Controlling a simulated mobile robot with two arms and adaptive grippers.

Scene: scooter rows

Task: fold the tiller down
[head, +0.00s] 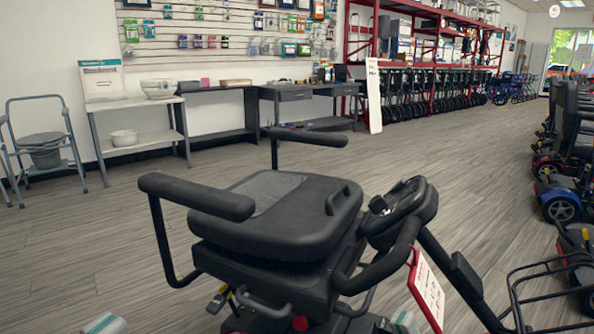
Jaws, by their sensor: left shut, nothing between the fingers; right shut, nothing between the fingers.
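The scooter's tiller stands at a slant, its post (452,262) rising from the lower right toward the seat. Its dark control head (403,208) with a looped handlebar (388,262) is at the top, just right of the black seat (280,215), overlapping its edge in the picture. I cannot tell whether they touch. A red-edged white tag (427,290) hangs by the handlebar. White and teal pieces, seemingly parts of my arms, show at the bottom edge, one far left and one below the handlebar. No gripper fingers show.
Armrests (196,196) stick out from the seat. A wire basket (550,285) is at the lower right. More scooters (562,205) line the right side. Tables (140,104) and red racks (432,40) stand along the back. The floor between is clear.

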